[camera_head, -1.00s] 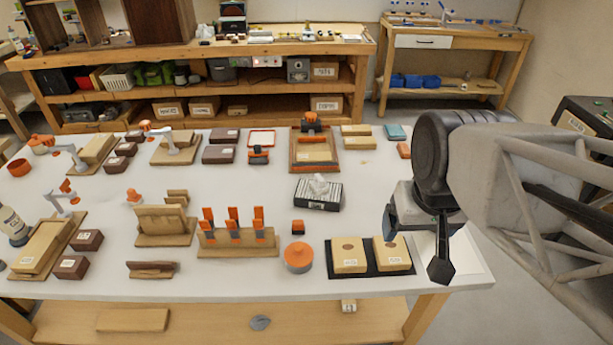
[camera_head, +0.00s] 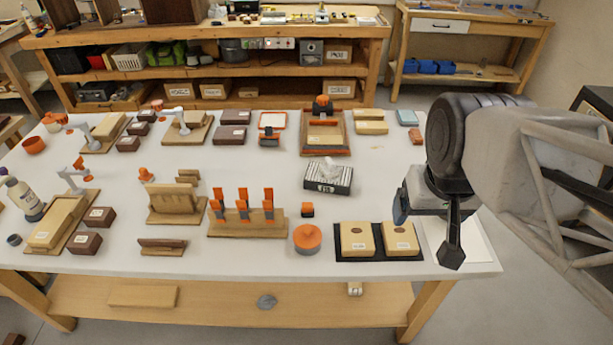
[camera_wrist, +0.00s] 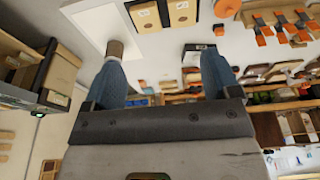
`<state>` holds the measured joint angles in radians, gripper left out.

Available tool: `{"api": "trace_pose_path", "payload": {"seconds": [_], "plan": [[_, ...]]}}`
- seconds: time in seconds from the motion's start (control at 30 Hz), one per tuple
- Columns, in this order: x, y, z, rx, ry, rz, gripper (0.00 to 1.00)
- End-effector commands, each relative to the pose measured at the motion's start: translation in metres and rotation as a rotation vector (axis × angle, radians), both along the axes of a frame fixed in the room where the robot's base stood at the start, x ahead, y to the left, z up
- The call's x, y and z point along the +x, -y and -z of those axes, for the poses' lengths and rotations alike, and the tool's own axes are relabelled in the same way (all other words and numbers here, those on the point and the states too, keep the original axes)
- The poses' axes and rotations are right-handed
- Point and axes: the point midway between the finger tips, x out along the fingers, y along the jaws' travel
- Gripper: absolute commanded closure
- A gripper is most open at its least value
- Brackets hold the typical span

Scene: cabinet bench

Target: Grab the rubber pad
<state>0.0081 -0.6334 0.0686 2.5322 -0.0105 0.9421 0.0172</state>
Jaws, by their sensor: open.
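A thin black pad (camera_head: 379,256) lies flat near the front right of the table under two light wooden blocks. It also shows at the top of the wrist view (camera_wrist: 168,22). I cannot tell for sure whether it is the rubber pad. My gripper (camera_head: 426,222) is open above the front right corner, just right of the black pad. In the wrist view its two blue-grey fingers (camera_wrist: 163,65) are apart. A small brown object (camera_wrist: 115,48) shows by the left fingertip; I cannot tell whether they touch. A white sheet (camera_head: 470,238) lies under my gripper, partly hidden.
An orange round container (camera_head: 307,238) stands left of the black pad, and a striped tissue box (camera_head: 329,178) behind it. A teal block (camera_head: 407,118) and a reddish block (camera_head: 416,137) lie at the back right. Racks and wooden fixtures crowd the left; bare tabletop lies between.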

Motion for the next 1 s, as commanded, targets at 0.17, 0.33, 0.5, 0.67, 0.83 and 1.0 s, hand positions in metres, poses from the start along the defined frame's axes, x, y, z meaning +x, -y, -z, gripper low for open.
{"api": "trace_pose_path", "payload": {"seconds": [0.17, 0.33, 0.5, 0.67, 0.83, 1.0], "plan": [[0.0, 0.0, 0.0, 0.0, 0.0, 0.0, 0.18], [0.0, 0.0, 0.0, 0.0, 0.0, 0.0, 0.35], [0.0, 0.0, 0.0, 0.0, 0.0, 0.0, 0.45], [0.0, 0.0, 0.0, 0.0, 0.0, 0.0, 0.45], [0.004, -0.002, 0.002, 0.015, -0.015, 0.011, 0.45], [0.015, -0.009, 0.011, 0.069, -0.06, 0.05, 0.45]]}}
